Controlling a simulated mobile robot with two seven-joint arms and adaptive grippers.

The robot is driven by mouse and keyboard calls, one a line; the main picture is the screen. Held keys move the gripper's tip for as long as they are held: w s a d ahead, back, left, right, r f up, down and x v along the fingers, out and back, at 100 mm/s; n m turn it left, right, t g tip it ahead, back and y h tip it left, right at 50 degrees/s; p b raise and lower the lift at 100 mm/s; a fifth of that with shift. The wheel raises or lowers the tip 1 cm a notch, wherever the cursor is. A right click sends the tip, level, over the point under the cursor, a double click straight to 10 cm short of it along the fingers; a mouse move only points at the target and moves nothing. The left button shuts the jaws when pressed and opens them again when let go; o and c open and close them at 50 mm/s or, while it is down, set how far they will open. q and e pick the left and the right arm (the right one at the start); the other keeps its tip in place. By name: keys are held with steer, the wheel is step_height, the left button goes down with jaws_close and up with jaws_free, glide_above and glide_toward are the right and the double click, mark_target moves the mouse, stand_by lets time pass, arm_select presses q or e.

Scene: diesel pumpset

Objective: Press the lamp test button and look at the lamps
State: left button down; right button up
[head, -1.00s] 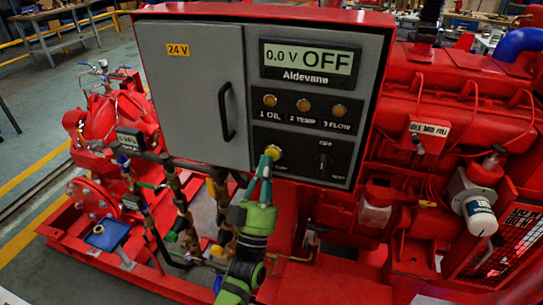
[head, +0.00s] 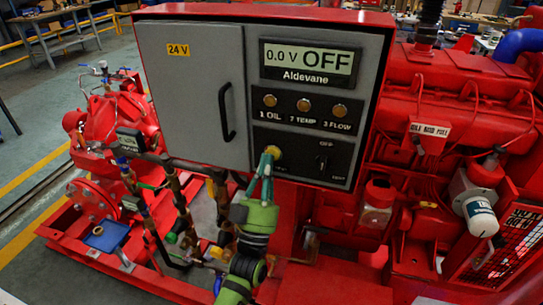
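The grey control panel (head: 190,130) in the red box has a display (head: 308,60) reading 0.0 V and OFF. None shows a clear glow. A yellow button (head: 275,152) sits on the lower black plate. My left gripper (head: 267,157) has its teal fingers together, with the tips at the button's lower left, partly covering it. I cannot tell whether they touch it or whether it is pushed in. My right gripper is not in view.
A rotary switch (head: 323,163) is right of the button. The cabinet door handle (head: 226,112) sticks out at the left. Red pump parts (head: 112,118) and pipes stand at the left, the red engine (head: 450,100) at the right.

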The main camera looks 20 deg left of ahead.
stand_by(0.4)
arm_select(q)
steer(key=shift+s+p, duration=0.4)
steer(key=shift+s, duration=0.4)
steer(key=s+p, duration=0.2)
steer(key=s, duration=0.3)
steer(key=shift+a, duration=0.1)
stand_by(0.6)
